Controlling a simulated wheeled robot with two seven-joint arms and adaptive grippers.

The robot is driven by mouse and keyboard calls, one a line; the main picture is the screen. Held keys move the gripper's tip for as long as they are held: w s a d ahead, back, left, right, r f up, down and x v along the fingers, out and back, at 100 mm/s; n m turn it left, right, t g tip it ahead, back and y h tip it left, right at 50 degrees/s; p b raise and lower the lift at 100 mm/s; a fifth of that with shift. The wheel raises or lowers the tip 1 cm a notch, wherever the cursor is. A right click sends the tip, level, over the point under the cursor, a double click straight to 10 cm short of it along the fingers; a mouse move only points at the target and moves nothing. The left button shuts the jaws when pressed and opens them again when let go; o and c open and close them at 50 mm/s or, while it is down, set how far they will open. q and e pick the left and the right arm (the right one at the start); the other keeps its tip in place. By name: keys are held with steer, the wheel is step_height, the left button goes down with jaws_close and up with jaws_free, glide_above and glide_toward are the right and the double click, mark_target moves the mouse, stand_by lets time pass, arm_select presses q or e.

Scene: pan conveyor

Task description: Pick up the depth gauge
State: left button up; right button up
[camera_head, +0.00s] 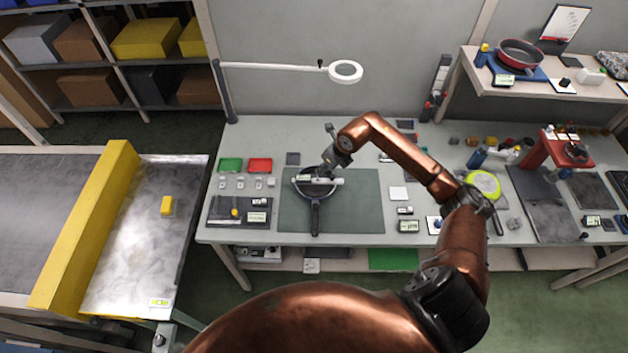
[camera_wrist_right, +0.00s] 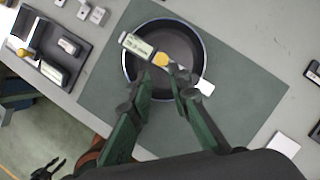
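The depth gauge (camera_head: 328,181) is a light bar lying across the top of a dark pan (camera_head: 314,202). In the right wrist view the gauge (camera_wrist_right: 138,45) shows a pale label, a yellow round part and a white end; the pan (camera_wrist_right: 203,60) is below it. My right gripper (camera_wrist_right: 163,82) has its two fingers apart, over the gauge's middle, and partly covers the gauge. I cannot tell whether the fingers touch it. In the head view my right gripper (camera_head: 333,163) is above the pan. A small dark pronged shape (camera_wrist_right: 45,170), perhaps my left gripper, shows low in the wrist view.
The pan sits on a green mat (camera_head: 358,215). A dark tray (camera_head: 225,216) with small parts is left of it, with red (camera_head: 260,165) and green (camera_head: 231,165) bins behind. A magnifier lamp (camera_head: 345,71) reaches over the back. A conveyor (camera_head: 140,240) stands at left.

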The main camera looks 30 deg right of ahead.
mark_target(318, 179)
steer(key=x, duration=0.2)
steer(key=p+x, duration=0.1)
steer(key=x, duration=0.4)
steer(key=shift+w+d+f, duration=0.2)
steer(key=shift+w, duration=0.2)
steer(key=shift+c, duration=0.5)
jaws_close()
